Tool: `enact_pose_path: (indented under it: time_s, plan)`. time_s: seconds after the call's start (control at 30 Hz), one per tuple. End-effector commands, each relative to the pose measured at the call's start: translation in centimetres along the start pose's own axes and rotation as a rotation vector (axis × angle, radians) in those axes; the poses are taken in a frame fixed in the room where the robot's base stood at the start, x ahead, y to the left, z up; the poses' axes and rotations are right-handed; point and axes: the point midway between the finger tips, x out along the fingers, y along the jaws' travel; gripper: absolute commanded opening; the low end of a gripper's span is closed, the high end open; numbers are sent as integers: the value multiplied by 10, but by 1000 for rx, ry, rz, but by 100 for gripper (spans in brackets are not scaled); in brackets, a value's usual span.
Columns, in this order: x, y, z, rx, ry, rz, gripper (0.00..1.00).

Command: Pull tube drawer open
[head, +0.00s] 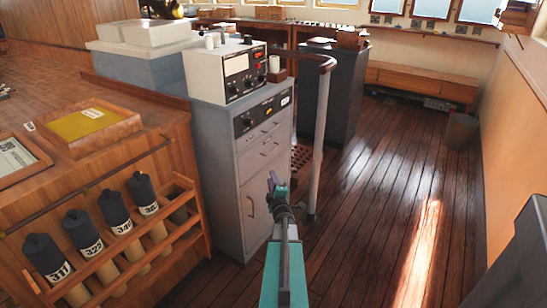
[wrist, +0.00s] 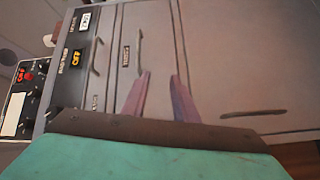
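A grey cabinet (head: 222,165) stands left of centre in the head view. Its front has an upper drawer handle (head: 257,130), a second drawer handle (head: 269,148) and a lower door. In the wrist view the cabinet front lies sideways, with the upper handle (wrist: 95,57), the second handle (wrist: 138,42), a small label plate (wrist: 126,56) and the door handle (wrist: 253,113). No drawer looks pulled out; I cannot read which is the tube drawer. My gripper (head: 276,186) is in front of the cabinet. In the wrist view its fingers (wrist: 160,76) are apart, with nothing between them.
A white instrument box (head: 235,75) sits on the cabinet. A grey post with a dark rail (head: 320,125) stands close to its right. A wooden rack (head: 130,262) with several dark-capped tubes is at left. The plank floor (head: 400,190) to the right is clear.

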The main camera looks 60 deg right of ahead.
Motion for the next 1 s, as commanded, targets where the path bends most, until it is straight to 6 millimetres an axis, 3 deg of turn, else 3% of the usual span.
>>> enact_pose_path:
  time_s: [0.1, 0.23, 0.73, 1.0]
  plan:
    - [1, 24, 21, -57, 13, 68, 26]
    - [0, 38, 29, -90, 22, 104, 26]
    - [2, 40, 29, -95, 25, 109, 26]
    - [17, 41, 29, -95, 26, 109, 26]
